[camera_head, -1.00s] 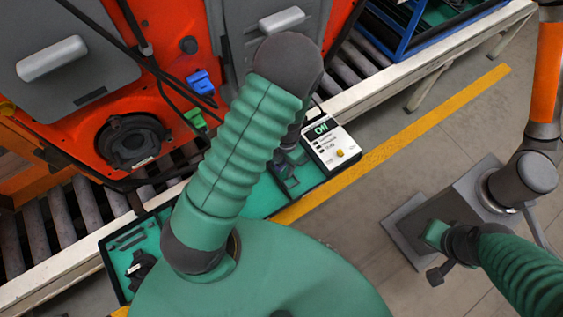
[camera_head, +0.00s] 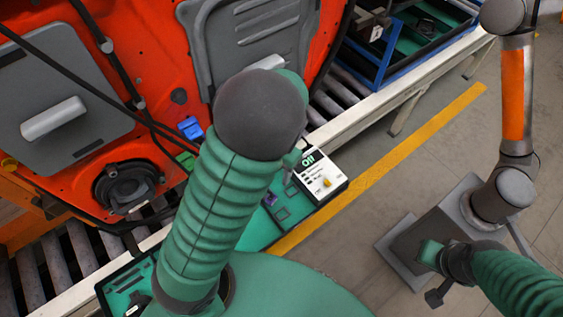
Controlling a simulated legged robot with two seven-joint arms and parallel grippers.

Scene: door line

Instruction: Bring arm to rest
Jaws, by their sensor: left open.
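My left arm (camera_head: 215,215) comes up from the lower left, with a green ribbed sleeve and a dark rounded joint (camera_head: 260,115). My left gripper (camera_head: 292,164) is mostly hidden behind that joint; only a small part shows near the control box, and its jaws are open. I see nothing held in it. My right arm (camera_head: 515,282) comes in from the lower right. Its dark end (camera_head: 456,263) is over the grey robot base, and the jaw opening there cannot be made out.
A red-orange door panel (camera_head: 150,115) hangs at the left above the roller conveyor (camera_head: 65,255). An orange and grey robot arm (camera_head: 514,95) stands at the right.

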